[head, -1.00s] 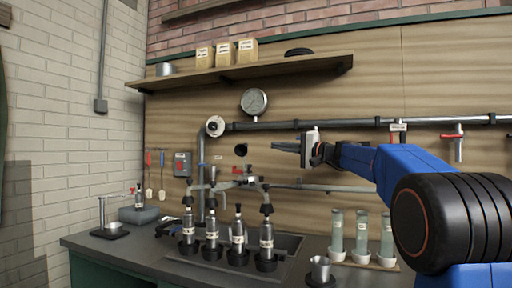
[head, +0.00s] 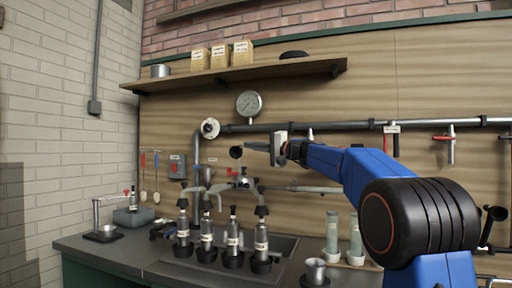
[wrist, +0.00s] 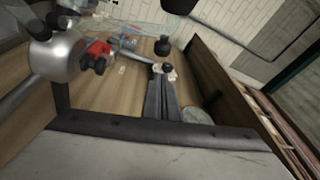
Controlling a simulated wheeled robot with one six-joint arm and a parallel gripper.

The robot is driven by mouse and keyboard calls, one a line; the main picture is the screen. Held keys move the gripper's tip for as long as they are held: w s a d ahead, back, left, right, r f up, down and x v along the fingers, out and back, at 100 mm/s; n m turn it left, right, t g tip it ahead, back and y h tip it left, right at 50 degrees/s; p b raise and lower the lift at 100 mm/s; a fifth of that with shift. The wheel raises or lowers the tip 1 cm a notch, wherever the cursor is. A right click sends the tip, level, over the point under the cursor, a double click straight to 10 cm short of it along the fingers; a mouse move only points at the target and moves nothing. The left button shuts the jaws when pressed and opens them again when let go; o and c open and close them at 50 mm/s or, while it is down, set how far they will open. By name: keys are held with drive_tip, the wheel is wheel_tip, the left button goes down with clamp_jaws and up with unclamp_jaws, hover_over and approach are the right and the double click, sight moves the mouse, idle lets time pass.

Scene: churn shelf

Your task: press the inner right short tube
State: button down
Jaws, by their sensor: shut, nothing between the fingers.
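Several metal cups with black tops stand in a row of black holders on the counter. The third from the left (head: 233,238), inner right in the row, has a thin black upper end (head: 233,212). The outer right cup (head: 261,239) has a wider black rubber top. Behind and above is a metal claw piece (head: 240,183); a metal bowl-shaped body with a red part (wrist: 60,57) shows at left in the wrist view. My gripper (head: 256,147) is shut and empty, pointing left above the row; its fingers also show in the wrist view (wrist: 163,85). I see nothing touching it.
Greenish glass tubes (head: 332,232) stand right of the row, partly behind my arm. A metal cup (head: 316,270) stands at the counter's front. A pipe (head: 345,125) with a gauge (head: 249,104) and red-handled valves crosses the wall; a shelf (head: 235,75) is above.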

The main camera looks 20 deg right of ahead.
drive_tip(key=shift+s+a+f, duration=0.25)
drive_tip(key=shift+s+a, duration=0.1)
drive_tip(key=shift+s, duration=0.2)
drive_tip(key=shift+s+a+f, duration=0.2)
drive_tip(key=shift+s+a, duration=0.1)
drive_tip(key=shift+s, duration=0.2)
drive_tip(key=shift+s, duration=0.15)
drive_tip(key=s+a+f+n+y, duration=0.2)
drive_tip(key=s+f+n, duration=0.1)
drive_tip(key=s+n, duration=0.2)
drive_tip(key=s+a+f+n+g+y, duration=0.1)
drive_tip(key=s+a+f+n+y, duration=0.1)
drive_tip(key=s+f+n+y, duration=0.1)
drive_tip(key=s+f+n, duration=0.1)
drive_tip(key=s+n, duration=0.1)
drive_tip(key=n, duration=0.1)
drive_tip(key=shift+a+n+y, duration=0.15)
drive_tip(key=shift+n+y, duration=0.15)
drive_tip(key=shift+n, duration=0.1)
drive_tip(key=shift+s, duration=0.1)
wheel_tip(320, 180, up, 4)
drive_tip(key=w+d+v, duration=0.1)
drive_tip(key=w+v, duration=0.1)
drive_tip(key=v, duration=0.8)
drive_tip(key=shift+d+f, duration=0.2)
drive_tip(key=shift+f, duration=0.05)
